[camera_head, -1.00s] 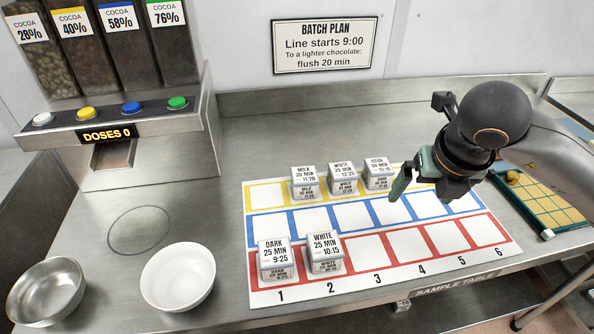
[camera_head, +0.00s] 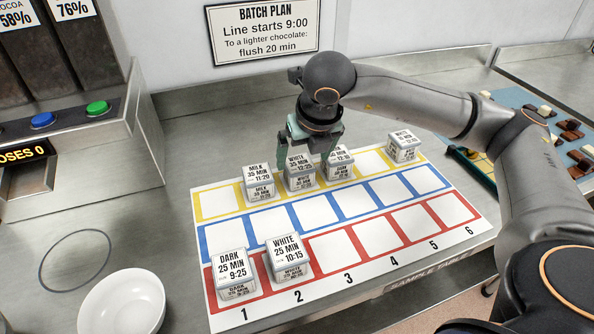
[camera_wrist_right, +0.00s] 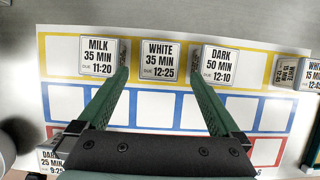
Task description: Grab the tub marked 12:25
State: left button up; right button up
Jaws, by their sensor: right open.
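The tub marked 12:25 (camera_head: 299,172) is a small pale box labelled WHITE 35 MIN. It stands in the yellow row, between the MILK tub marked 11:20 (camera_head: 259,184) and the DARK tub marked 12:10 (camera_head: 339,165). In the right wrist view the 12:25 tub (camera_wrist_right: 161,60) lies between and beyond the two green fingers. My right gripper (camera_wrist_right: 161,75) is open and empty, with its fingertips near the gaps on either side of this tub. In the head view the right gripper (camera_head: 311,150) hangs over the tub and hides part of the DARK tub. My left gripper is out of view.
The white mat (camera_head: 222,316) has yellow, blue and red rows. Tubs marked 9:25 (camera_head: 232,270) and 10:15 (camera_head: 287,256) stand in the red row. Another WHITE tub (camera_head: 403,147) stands at the yellow row's right end. A white bowl (camera_head: 122,303) is at lower left.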

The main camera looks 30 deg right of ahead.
aim_at(299, 164)
jog(key=x, duration=0.6)
jog(key=shift+w+f+p, duration=0.1)
jog(key=shift+w+p, duration=0.25)
jog(key=shift+w, duration=0.05)
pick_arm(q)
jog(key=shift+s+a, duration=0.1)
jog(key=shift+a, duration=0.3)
pick_arm(e)
jog(key=shift+c, duration=0.2)
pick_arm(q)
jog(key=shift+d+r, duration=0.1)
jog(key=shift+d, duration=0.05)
pick_arm(e)
jog(key=shift+d, duration=0.1)
jog(key=c, duration=1.4)
